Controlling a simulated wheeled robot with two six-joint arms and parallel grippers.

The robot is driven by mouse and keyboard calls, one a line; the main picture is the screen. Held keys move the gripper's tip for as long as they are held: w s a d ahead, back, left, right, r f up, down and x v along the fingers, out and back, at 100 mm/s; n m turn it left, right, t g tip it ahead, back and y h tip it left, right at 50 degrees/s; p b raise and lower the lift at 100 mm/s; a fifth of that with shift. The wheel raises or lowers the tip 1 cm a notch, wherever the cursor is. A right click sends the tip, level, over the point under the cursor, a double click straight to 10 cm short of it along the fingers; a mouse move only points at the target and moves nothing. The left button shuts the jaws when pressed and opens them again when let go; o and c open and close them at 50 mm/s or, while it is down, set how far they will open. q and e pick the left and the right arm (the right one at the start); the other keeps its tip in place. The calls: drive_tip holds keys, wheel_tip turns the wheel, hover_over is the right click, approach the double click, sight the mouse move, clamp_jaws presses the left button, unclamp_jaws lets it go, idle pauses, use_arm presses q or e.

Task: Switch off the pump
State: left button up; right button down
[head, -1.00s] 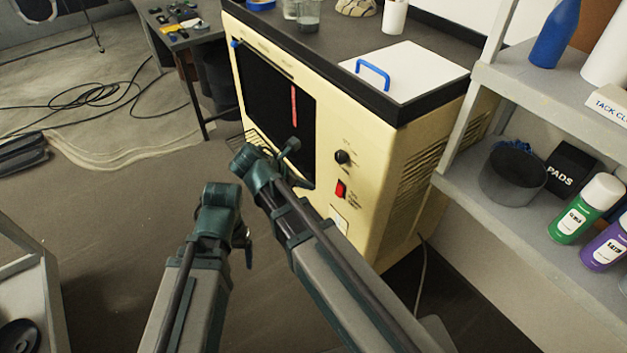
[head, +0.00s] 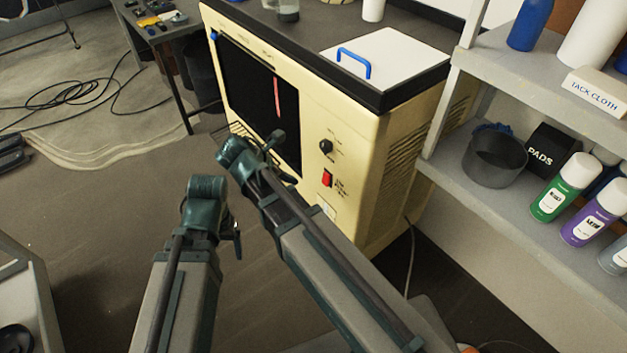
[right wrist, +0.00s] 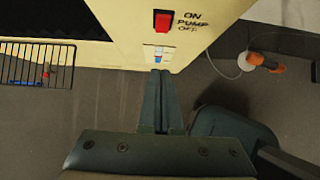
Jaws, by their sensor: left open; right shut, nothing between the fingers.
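The pump switch is a red rocker (head: 327,179) low on the front of a cream cabinet (head: 352,140). In the right wrist view the red rocker (right wrist: 162,21) is at the top, with "ON PUMP OFF" lettering to its right. I cannot tell which side is pressed. My right gripper (right wrist: 160,78) is shut and empty, its tips below the switch near a small white plate with blue and red marks. I see no contact with the switch. My left gripper (head: 237,240) is open and empty, left of the cabinet.
A black knob (head: 326,146) sits above the switch. A dark window fills the cabinet's left front, with a wire rack (right wrist: 40,62) below it. A grey shelf (head: 450,180) with cans stands close on the right. An orange-ended cable (right wrist: 262,61) lies on the floor.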

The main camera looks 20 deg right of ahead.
drive_tip(key=shift+f, duration=0.1)
drive_tip(key=b, duration=0.9)
approach(324, 183)
drive_tip(key=shift+a+x, duration=0.2)
drive_tip(key=shift+x, duration=3)
drive_tip(key=shift+f, duration=0.2)
drive_tip(key=shift+d+f+h+b, duration=0.15)
drive_tip(key=shift+f+h+b, duration=0.3)
drive_tip(key=shift+b, duration=0.5)
drive_tip(key=shift+r+p, duration=0.4)
drive_tip(key=shift+r, duration=0.1)
